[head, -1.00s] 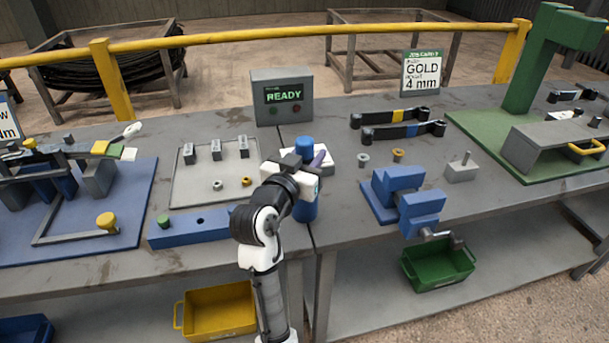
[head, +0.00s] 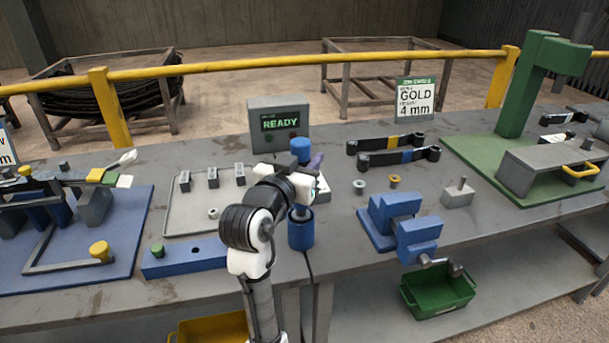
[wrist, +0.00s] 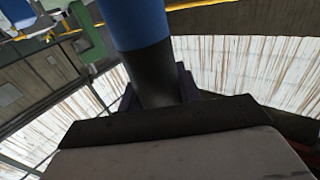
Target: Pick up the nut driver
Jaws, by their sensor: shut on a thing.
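The nut driver (head: 301,149) has a blue handle, which shows above my gripper in the head view. The handle also shows in the wrist view (wrist: 135,22), with a dark section below it between my fingers. My gripper (head: 305,182) is shut on the nut driver and holds it about upright, above a blue cylindrical holder (head: 301,232) on the bench. A short piece of the shaft shows between my gripper and the holder. I cannot tell whether the tip is clear of the holder.
A grey box with a READY display (head: 279,124) stands behind. A pale tray (head: 180,218) with small blocks and a blue block (head: 185,262) lie left. Blue stepped blocks (head: 393,217) stand right, with small rings and dark tools (head: 400,157) behind them.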

